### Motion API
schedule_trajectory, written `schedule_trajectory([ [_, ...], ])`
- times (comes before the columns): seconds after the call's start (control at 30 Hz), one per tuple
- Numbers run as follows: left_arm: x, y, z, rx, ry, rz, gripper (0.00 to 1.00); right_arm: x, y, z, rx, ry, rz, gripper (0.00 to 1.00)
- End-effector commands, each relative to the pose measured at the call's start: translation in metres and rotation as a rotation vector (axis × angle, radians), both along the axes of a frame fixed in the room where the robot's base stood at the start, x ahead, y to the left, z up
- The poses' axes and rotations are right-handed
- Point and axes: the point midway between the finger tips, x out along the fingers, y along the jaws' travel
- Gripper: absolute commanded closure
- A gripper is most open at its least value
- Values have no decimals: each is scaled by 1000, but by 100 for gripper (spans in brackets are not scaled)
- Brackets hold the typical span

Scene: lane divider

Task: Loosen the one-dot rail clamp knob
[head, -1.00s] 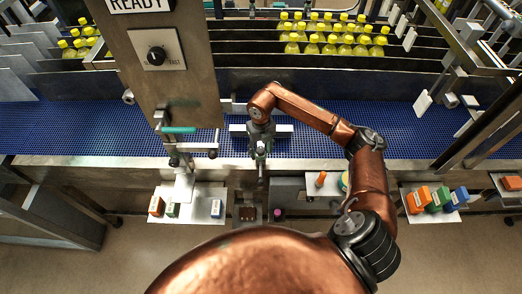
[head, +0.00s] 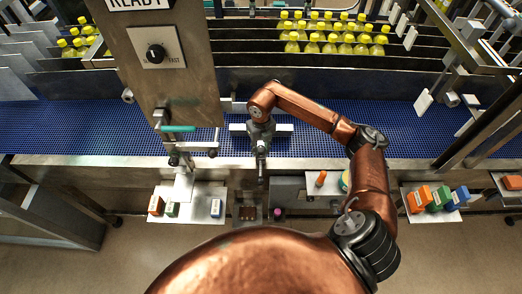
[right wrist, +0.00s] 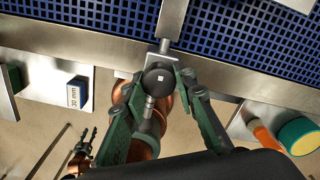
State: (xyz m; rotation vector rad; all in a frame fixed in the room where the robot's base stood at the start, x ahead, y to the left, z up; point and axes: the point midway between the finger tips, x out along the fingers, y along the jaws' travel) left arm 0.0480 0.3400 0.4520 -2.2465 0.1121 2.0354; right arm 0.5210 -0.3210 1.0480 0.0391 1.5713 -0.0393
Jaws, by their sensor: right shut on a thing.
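The dark round clamp knob (right wrist: 158,80) shows in the right wrist view with one pale square mark on its face. It sits at the metal rail edge below a short metal post. My right gripper (right wrist: 161,86) has its dark green fingers on both sides of the knob and is shut on it. In the head view my right gripper (head: 262,150) points down at the conveyor's front rail, and the knob is hard to make out there. A small gripper, apparently my left one (right wrist: 86,147), shows low at the left of the right wrist view; its jaw state is unclear.
The blue conveyor belt (head: 60,122) runs behind the rail (head: 120,164). A control panel with a dial (head: 156,55) stands left of my right gripper. Shelves hold coloured blocks, including a blue 30 mm block (right wrist: 77,94) and an orange block (head: 418,200).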

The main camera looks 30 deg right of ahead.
Motion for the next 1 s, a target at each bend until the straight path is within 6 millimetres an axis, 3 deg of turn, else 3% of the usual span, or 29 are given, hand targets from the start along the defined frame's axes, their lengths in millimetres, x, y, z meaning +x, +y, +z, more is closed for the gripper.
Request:
schedule_trajectory([
  [0.27,-2,0,-24,1,4,0,60,1,-2,-3,-3,-3,183,98],
  [1.0,-10,0,-87,0,17,0,60,2,-3,-3,-1,-1,884,98],
])
